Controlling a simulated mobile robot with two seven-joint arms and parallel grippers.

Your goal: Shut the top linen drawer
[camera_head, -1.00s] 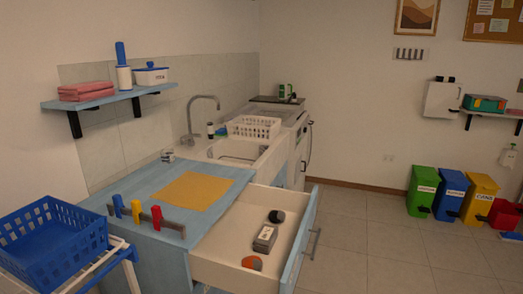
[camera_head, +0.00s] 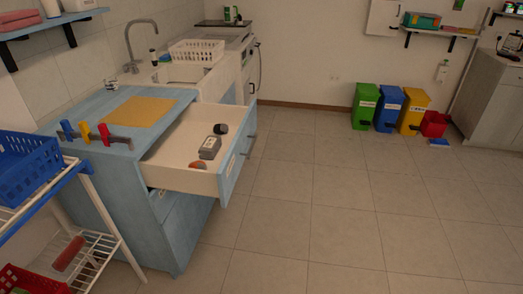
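The top drawer (camera_head: 180,179) of the light blue cabinet (camera_head: 185,225) stands pulled far out. Its blue front panel (camera_head: 237,155) faces right, with a handle on its outer side. Inside the drawer lie a grey box-like item (camera_head: 210,147), a dark round item (camera_head: 221,129) and an orange and grey item (camera_head: 197,166). A lower drawer front below it is shut. Neither of my grippers is in view.
A wire cart with a blue basket (camera_head: 24,167) stands at the left, close to the cabinet. The tiled floor (camera_head: 310,200) right of the drawer is clear. Green, blue, yellow and red bins (camera_head: 388,108) stand along the far wall.

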